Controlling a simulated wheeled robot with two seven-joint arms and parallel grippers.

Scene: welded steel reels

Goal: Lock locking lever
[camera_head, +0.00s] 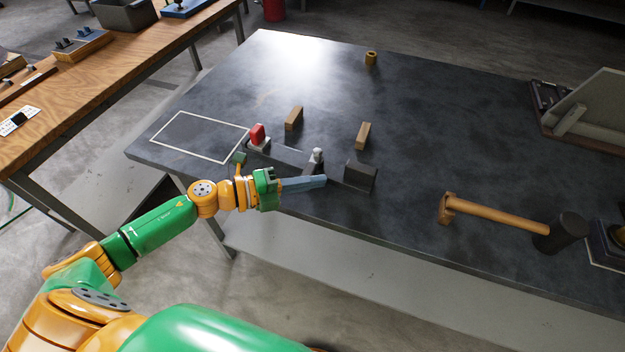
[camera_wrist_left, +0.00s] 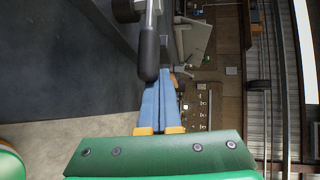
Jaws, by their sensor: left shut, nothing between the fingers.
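A fixture with a long grey body (camera_head: 285,157) lies along the near edge of the dark table, with a red block at its left end and a dark block (camera_head: 360,175) at its right end. A small pale upright part (camera_head: 317,156) stands on it, possibly part of the locking lever. In the left wrist view a dark, round-ended lever handle (camera_wrist_left: 148,58) hangs just beyond the fingertips; whether they touch it is unclear. My left gripper (camera_head: 324,181) is shut and empty, its blue fingers beside the fixture on its near side. They also show in the left wrist view (camera_wrist_left: 168,78).
Two wooden blocks (camera_head: 294,118) (camera_head: 363,135) stand behind the fixture. A white-outlined area (camera_head: 200,137) is at left. A wooden-handled mallet (camera_head: 500,215) lies at right. A small brass-coloured ring (camera_head: 371,58) is at the back. The table's middle is largely clear.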

